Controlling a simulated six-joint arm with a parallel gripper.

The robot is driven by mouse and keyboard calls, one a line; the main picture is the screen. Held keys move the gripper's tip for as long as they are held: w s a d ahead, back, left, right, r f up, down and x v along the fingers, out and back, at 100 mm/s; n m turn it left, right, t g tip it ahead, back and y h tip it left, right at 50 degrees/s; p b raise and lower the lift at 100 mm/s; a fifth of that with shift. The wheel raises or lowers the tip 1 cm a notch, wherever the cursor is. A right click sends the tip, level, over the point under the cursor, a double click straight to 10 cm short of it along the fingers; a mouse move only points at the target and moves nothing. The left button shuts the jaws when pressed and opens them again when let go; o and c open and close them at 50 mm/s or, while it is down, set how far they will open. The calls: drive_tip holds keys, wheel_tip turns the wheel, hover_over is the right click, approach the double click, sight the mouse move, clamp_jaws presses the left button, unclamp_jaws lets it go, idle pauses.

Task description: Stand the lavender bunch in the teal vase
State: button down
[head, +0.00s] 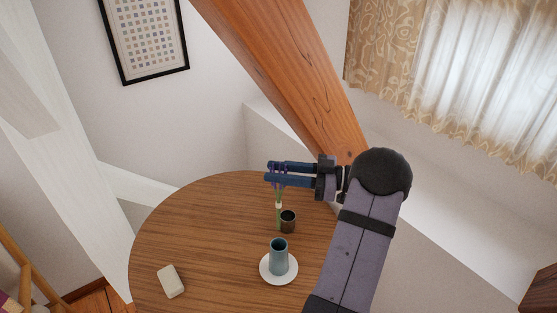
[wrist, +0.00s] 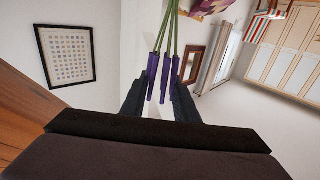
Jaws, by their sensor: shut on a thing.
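The lavender bunch has green stems (head: 278,216) with a pale band and hangs upright below my gripper (head: 270,174) in the head view. My gripper is shut on it near its purple heads, which show between the two fingers in the wrist view (wrist: 164,77). The fingers partly hide the heads in the head view. The teal vase (head: 278,257) stands upright on a white saucer (head: 264,275) on the round wooden table. In the picture, the stem ends are above the vase and apart from it. The vase is not in the wrist view.
A small dark cup (head: 288,227) stands behind the vase, close to the stems in the picture. A whitish block (head: 170,281) lies at the table's front left. A thick timber brace (head: 285,65) slopes down behind my gripper.

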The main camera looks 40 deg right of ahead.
sight(279, 214)
drive_tip(key=shift+s+a, duration=0.1)
drive_tip(key=shift+s, duration=0.05)
drive_tip(key=shift+f, duration=0.1)
drive_tip(key=shift+f+b, duration=5.5)
drive_tip(key=shift+f, duration=2.15)
drive_tip(key=c, duration=1.3)
unclamp_jaws()
